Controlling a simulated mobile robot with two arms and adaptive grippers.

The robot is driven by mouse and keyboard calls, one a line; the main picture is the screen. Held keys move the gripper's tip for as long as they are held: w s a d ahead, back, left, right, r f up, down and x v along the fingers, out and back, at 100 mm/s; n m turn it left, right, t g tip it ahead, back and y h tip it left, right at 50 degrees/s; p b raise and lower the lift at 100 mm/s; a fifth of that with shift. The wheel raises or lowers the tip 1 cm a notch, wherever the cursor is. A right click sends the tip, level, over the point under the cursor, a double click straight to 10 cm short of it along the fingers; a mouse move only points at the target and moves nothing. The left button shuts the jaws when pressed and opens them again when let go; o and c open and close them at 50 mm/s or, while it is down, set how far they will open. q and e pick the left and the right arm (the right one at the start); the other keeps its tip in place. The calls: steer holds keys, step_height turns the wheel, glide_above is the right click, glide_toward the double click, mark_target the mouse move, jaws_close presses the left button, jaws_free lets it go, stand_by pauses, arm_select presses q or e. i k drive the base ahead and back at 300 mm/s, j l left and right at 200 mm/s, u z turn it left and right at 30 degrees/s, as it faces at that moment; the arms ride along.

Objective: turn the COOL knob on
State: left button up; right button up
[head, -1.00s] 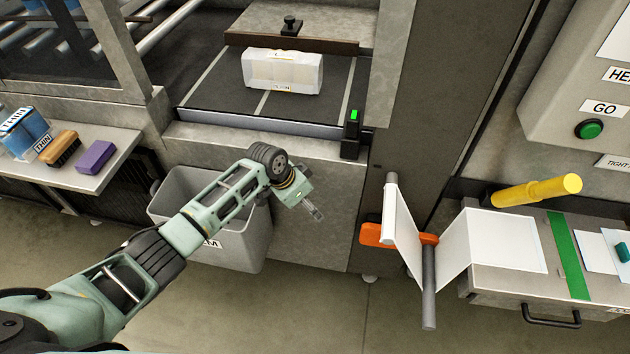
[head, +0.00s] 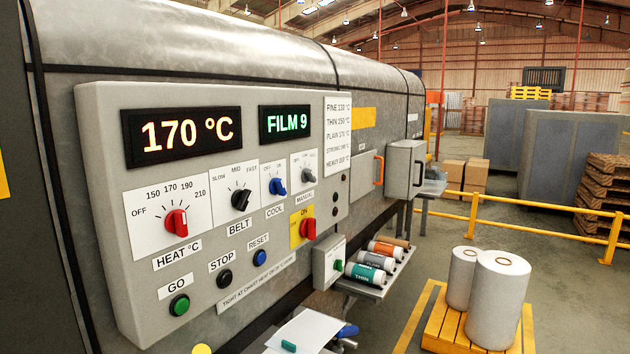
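The COOL knob (head: 278,187) is a small blue knob on a white plate on the grey control panel, between the black BELT knob (head: 240,200) and a grey knob (head: 308,176). Its COOL label (head: 275,211) is below it. Small position words are printed above the knob, but I cannot tell which one it points to. Neither gripper is in view, and nothing touches the knob.
The panel (head: 100,110) also has a red HEAT knob (head: 175,221), a red switch on yellow (head: 308,228) and GO, STOP and RESET buttons. Displays read 170 °C and FILM 9. A small box (head: 330,262) and a shelf of rolls (head: 372,272) stand right of it.

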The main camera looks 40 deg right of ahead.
mark_target(277, 186)
steer(key=i+z, duration=0.15)
steer(key=z, duration=0.25)
steer(key=i+j+z, duration=0.15)
steer(key=z, duration=0.25)
steer(key=i+j+z, duration=0.1)
steer(key=z, duration=0.25)
steer(key=i+j+z, duration=0.15)
steer(key=z, duration=0.25)
steer(key=i+j, duration=0.1)
steer(key=j+u, duration=0.05)
